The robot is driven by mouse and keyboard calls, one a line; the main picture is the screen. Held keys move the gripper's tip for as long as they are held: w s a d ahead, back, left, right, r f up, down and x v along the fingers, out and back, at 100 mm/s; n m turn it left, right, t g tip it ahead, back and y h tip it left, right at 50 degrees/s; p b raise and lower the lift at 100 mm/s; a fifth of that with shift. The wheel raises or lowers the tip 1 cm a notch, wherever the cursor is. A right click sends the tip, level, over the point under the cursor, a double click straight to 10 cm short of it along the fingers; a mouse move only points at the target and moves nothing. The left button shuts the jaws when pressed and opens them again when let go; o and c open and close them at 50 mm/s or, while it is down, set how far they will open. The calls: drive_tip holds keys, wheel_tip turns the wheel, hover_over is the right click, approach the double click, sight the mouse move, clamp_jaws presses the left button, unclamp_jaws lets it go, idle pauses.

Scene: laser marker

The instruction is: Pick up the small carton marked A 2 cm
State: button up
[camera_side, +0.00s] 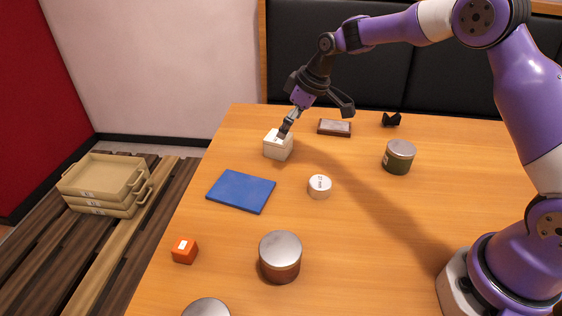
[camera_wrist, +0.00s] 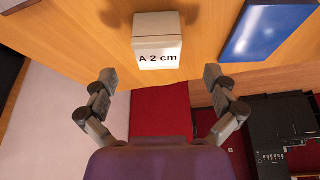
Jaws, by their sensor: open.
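The small white carton (camera_side: 278,147) stands on the far left part of the table in the side view. In the wrist view the carton (camera_wrist: 157,40) shows its face marked "A 2 cm", at the top centre. My gripper (camera_side: 286,127) is at the carton's top in the side view; whether it touches cannot be told. In the wrist view the two fingers of my gripper (camera_wrist: 157,80) are spread wide, one to each side below the carton, with nothing between them. The carton's far side is hidden.
A blue flat pad (camera_side: 241,191) lies in front of the carton. A white round tin (camera_side: 319,186), a dark-labelled tin (camera_side: 398,157), a brown tin (camera_side: 280,257) and an orange cube (camera_side: 185,250) stand apart. A framed plate (camera_side: 334,128) lies behind. Stacked trays (camera_side: 105,180) sit beyond the table.

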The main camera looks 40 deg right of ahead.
sight(278, 145)
drive_tip(key=x, duration=0.6)
drive_tip(key=shift+w+a+r, duration=0.1)
drive_tip(key=shift+w, duration=0.35)
drive_tip(key=c, duration=1.2)
